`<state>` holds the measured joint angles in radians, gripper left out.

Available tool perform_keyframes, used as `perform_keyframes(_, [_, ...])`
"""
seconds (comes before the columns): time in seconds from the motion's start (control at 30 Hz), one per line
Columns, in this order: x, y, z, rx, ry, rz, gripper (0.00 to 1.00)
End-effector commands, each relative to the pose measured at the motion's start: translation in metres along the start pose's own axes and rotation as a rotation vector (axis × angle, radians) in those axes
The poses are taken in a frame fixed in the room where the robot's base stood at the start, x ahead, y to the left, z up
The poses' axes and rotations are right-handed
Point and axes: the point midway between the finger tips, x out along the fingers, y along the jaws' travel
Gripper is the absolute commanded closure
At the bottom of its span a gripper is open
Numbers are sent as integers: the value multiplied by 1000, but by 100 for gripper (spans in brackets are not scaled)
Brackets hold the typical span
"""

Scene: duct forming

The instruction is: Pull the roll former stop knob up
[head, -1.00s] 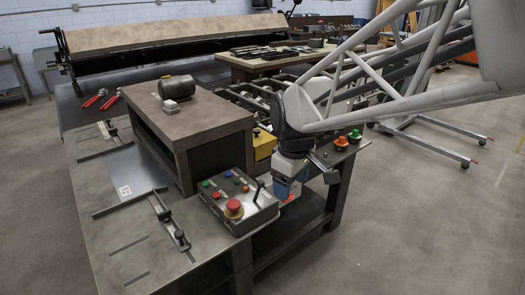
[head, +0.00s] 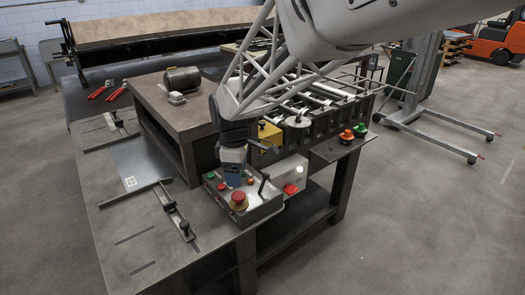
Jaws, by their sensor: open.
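A dark control box (head: 263,207) stands at the table's near corner. I cannot tell from labels which red knob belongs to the roll former. My gripper (head: 234,182) points down over the back of the control box, just behind the mushroom knob. It is open; its fingertips are small and partly hidden among the buttons.
A roller machine (head: 315,105) and a yellow box (head: 269,133) stand behind. Red and green knobs (head: 353,133) sit on the right ledge. A raised dark bench (head: 170,115) is left of my arm. Slide rails and a metal sheet (head: 140,165) lie on the table.

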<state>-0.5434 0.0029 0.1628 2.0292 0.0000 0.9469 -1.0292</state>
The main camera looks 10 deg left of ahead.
Motion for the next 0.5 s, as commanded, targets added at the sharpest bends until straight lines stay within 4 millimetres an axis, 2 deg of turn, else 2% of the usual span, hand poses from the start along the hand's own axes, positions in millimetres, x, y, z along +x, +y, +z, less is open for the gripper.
perform_keyframes(0.27, [3,0,0,1,0,0,31])
perform_keyframes(0.5, [20,0,0,1,0,-1,31])
